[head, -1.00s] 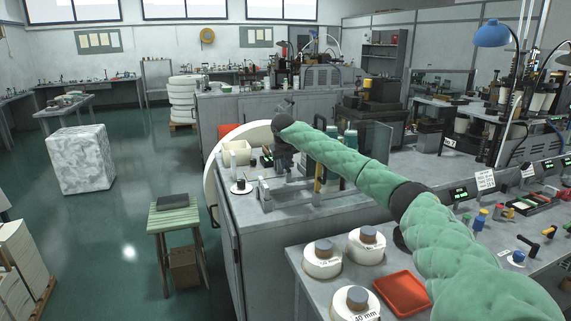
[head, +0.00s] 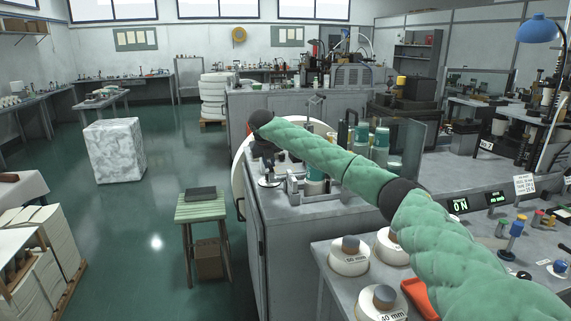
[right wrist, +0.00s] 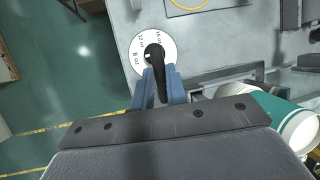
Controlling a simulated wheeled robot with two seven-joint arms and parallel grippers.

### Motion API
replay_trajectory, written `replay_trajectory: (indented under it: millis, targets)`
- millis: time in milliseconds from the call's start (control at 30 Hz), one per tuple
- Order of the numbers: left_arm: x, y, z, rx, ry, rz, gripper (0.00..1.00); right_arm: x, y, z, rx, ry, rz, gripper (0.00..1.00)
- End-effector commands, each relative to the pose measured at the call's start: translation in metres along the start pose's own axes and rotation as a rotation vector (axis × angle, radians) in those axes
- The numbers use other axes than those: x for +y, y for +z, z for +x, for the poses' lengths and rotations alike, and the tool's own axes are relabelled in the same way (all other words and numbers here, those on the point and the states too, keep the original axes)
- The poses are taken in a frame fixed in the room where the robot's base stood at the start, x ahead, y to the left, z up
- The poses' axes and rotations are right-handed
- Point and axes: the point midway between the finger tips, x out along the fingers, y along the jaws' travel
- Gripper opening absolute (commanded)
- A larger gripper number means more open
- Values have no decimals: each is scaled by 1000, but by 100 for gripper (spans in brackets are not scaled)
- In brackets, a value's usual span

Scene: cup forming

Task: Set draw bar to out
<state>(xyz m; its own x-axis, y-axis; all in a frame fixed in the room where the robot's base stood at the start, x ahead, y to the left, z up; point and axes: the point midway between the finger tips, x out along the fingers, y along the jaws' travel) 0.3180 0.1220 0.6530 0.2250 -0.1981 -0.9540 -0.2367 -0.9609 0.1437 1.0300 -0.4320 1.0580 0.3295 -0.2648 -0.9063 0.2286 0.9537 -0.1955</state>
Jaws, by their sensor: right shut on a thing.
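A black lever (right wrist: 154,53) stands on a round white plate (right wrist: 139,48) with printed marks at the edge of the grey bench; the small lettering is hard to read. In the right wrist view, the two blue fingers of my right gripper (right wrist: 160,78) lie on both sides of the lever, shut on it. In the head view, my right gripper (head: 267,169) points down over the plate (head: 268,184), partly hidden by my arm. I cannot tell which part is named the draw bar. My left gripper is not in view.
A teal and white cylinder (right wrist: 291,122) lies close to the right of my gripper. White rolls (head: 349,262) stand on the nearer bench. A green stool (head: 203,206) stands left of the machine cabinet (head: 285,259).

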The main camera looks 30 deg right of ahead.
Motion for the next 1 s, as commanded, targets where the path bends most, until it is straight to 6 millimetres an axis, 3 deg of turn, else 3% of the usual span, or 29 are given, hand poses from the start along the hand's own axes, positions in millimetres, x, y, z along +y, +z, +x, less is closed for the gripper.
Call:
replay_trajectory:
  millis: [200, 567, 600, 700, 1000]
  targets:
    - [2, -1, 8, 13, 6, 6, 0, 20, 2, -5, -1, 1, 0, 0]
    - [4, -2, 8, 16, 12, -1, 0, 24, 2, -6, -2, 2, -1, 0]
    - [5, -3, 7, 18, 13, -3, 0, 24, 2, -6, -2, 3, -1, 16]
    - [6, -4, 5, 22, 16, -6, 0, 24, 2, -6, -2, 2, -1, 36]
    - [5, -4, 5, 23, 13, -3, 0, 22, 2, -6, -1, 1, 0, 36]
